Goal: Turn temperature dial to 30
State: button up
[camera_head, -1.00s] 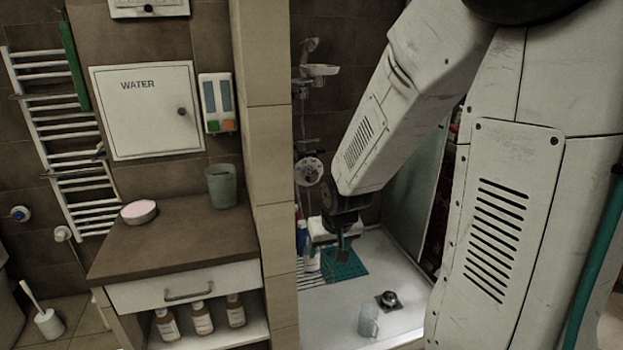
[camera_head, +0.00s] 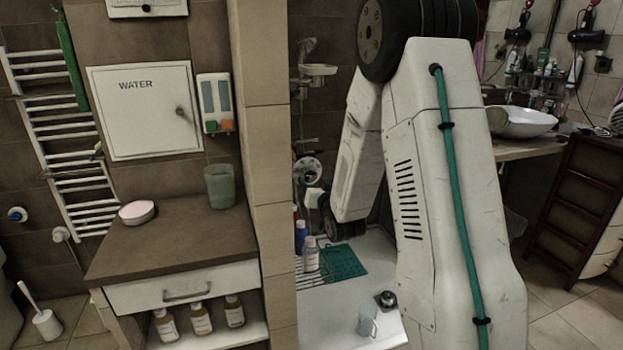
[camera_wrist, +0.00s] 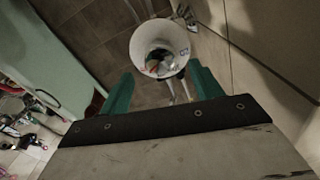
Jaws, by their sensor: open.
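The temperature dial is a round, pale disc (camera_head: 307,171) on the shower wall, just right of the tiled pillar. In the wrist view the dial (camera_wrist: 148,42) is a white ring with a shiny middle and a small blue mark on its right side; its number setting is too small to read. My gripper (camera_wrist: 160,72) is open, its two green fingers spread on either side below the dial, with nothing between them. The fingers appear apart from the dial. In the head view my gripper is close below the dial, its fingers hard to make out.
A shower fixture with a dish (camera_head: 318,70) is above the dial. Bottles (camera_head: 310,254), a green mat (camera_head: 343,262) and a clear mug (camera_head: 367,320) are in the white shower tray. The tiled pillar (camera_head: 272,150) stands close on the left.

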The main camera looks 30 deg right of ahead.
aim_at(311, 177)
jog(key=shift+x, duration=2.25)
jog(key=c, duration=1)
